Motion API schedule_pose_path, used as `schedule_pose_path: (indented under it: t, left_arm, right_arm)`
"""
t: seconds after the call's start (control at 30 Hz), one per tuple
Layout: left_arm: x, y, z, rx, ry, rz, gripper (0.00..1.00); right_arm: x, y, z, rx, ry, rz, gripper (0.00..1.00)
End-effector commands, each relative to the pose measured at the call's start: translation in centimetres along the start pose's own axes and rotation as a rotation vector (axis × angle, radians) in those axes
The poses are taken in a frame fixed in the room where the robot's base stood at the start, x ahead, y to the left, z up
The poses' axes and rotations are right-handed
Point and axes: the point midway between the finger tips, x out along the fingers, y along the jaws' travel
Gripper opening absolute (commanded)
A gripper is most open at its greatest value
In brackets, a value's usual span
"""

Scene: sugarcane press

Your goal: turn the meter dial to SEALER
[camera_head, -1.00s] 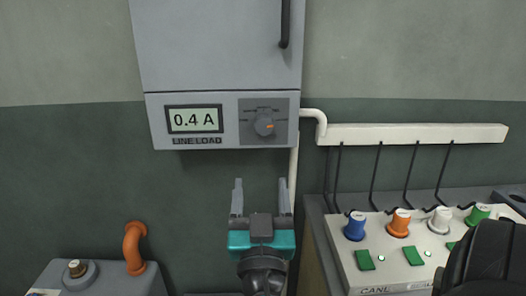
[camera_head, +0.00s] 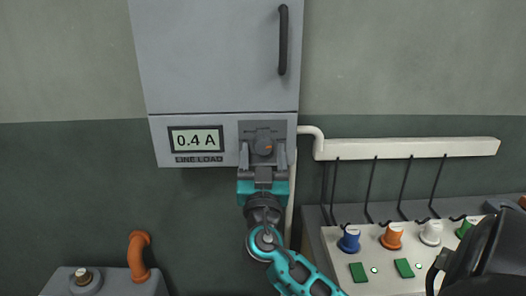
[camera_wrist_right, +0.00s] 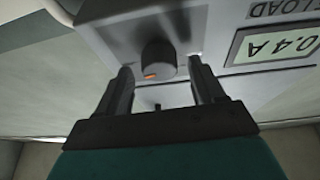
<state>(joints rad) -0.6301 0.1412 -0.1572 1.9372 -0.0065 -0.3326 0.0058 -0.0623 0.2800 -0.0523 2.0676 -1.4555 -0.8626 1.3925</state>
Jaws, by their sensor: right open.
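The meter display (camera_head: 196,139) reads 0.4 A, above the LINE LOAD label. My right gripper (camera_head: 263,156) is open just below and in front of the dial. In the right wrist view its fingers (camera_wrist_right: 161,72) stand on either side of the knob, apart from it as far as I can tell. My left gripper is not in view.
The grey box (camera_head: 215,60) has a dark door handle (camera_head: 283,40) above the dial. A white pipe and rail (camera_head: 410,148) run to the right. A control panel (camera_head: 330,240) with coloured knobs stands lower right. An orange pipe (camera_head: 137,255) rises lower left.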

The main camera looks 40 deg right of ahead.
Motion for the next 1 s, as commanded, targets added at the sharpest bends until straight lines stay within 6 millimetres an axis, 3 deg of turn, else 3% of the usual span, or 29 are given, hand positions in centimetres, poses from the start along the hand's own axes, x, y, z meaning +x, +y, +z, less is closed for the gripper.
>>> schedule_pose_path:
  t: [0.23, 0.8, 1.0]
  left_arm:
    - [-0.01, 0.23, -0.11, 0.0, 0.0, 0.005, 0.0]
    - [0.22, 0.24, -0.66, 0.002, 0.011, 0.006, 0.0]
    - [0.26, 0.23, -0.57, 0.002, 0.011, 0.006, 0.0]
  right_arm:
    - [0.03, 0.01, 0.04, 0.0, 0.0, 0.0, 0.67]
    - [-0.01, 0.01, 0.05, -0.001, -0.001, 0.0, 0.12]
    - [-0.03, 0.04, 0.09, -0.012, 0.0, -0.004, 0.12]
